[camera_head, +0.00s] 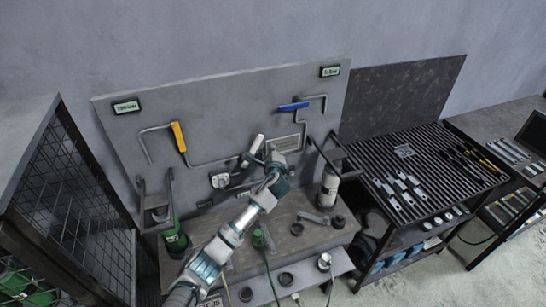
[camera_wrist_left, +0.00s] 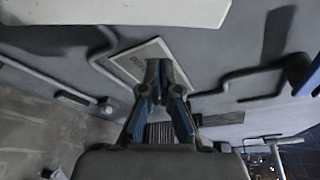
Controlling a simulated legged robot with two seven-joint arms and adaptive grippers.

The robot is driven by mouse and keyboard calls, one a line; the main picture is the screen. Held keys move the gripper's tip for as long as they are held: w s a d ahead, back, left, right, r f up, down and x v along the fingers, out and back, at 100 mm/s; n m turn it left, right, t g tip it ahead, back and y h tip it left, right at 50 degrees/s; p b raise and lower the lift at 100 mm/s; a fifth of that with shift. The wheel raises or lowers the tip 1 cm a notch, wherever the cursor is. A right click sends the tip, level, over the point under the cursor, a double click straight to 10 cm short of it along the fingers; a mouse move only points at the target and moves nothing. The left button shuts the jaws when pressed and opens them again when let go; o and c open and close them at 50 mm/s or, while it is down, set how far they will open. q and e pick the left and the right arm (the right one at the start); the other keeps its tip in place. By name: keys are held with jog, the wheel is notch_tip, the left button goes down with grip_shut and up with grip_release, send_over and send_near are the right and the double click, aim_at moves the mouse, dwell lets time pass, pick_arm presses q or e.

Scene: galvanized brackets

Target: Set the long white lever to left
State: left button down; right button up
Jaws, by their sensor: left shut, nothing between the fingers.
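The long white lever (camera_head: 257,144) is on the grey wall panel (camera_head: 220,100), just left of my left gripper, and its handle tilts up and to the right. In the left wrist view a broad white bar, which looks like the lever (camera_wrist_left: 130,10), crosses the top, beyond the fingertips and apart from them. My left gripper (camera_head: 275,161) is near the panel; its fingers (camera_wrist_left: 160,68) are shut and empty, in front of a pale label plate (camera_wrist_left: 135,62). The lever's pivot is partly hidden by my gripper. My right gripper is not in view.
A yellow-handled lever (camera_head: 179,137) and a blue-handled lever (camera_head: 293,106) are on the same panel. A slatted table (camera_head: 420,150) with metal brackets stands right; a mesh cage (camera_head: 60,190) stands left.

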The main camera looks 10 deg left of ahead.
pick_arm(q)
jog(key=s+a+r, duration=0.1)
jog(key=s+a+r+p, duration=0.1)
jog(key=shift+s+a, duration=0.1)
jog(key=shift+a, duration=0.3)
